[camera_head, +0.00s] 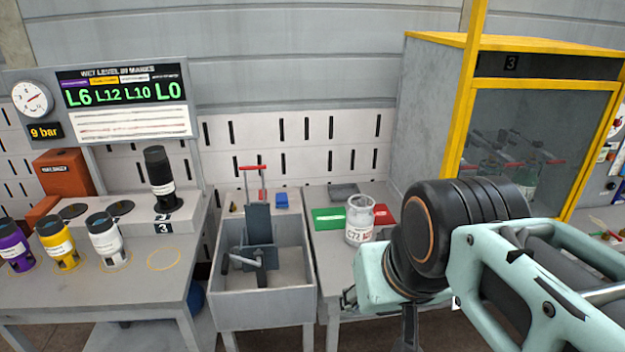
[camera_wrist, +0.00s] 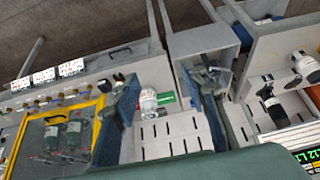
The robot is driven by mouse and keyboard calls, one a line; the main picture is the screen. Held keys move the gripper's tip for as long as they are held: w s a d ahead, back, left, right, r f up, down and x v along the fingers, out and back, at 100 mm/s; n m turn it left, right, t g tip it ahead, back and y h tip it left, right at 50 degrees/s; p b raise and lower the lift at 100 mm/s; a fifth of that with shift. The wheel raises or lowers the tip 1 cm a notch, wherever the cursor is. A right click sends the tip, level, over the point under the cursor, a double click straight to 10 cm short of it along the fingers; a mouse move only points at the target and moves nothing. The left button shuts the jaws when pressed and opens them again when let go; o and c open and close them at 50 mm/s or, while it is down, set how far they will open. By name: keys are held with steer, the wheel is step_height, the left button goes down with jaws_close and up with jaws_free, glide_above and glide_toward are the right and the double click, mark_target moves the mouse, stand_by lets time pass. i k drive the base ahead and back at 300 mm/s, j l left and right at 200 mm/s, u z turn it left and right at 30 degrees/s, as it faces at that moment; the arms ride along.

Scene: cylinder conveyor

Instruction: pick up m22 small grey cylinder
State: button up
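The small grey cylinder (camera_head: 360,221) stands upright on the right-hand grey table, with a dark-printed label on its front that I cannot read fully. It also shows in the wrist view (camera_wrist: 149,103), between my fingers in the picture but beyond them, near the left finger. My gripper (camera_wrist: 158,88) is open, with two blue-grey fingers spread wide and nothing between them. In the head view my arm's wrist is at the right front of the cylinder and clear of it; the fingers are mostly hidden there.
A green pad (camera_head: 328,218) and a red pad (camera_head: 384,215) lie beside the cylinder. A sink-like bin (camera_head: 263,312) with a lever is to the left. A yellow-framed cabinet (camera_head: 520,115) stands behind right. Purple, yellow, white and black cylinders are on the left table (camera_head: 130,290).

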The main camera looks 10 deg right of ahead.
mark_target(361, 217)
steer(key=i+l+u, duration=0.3)
steer(key=i+l, duration=0.4)
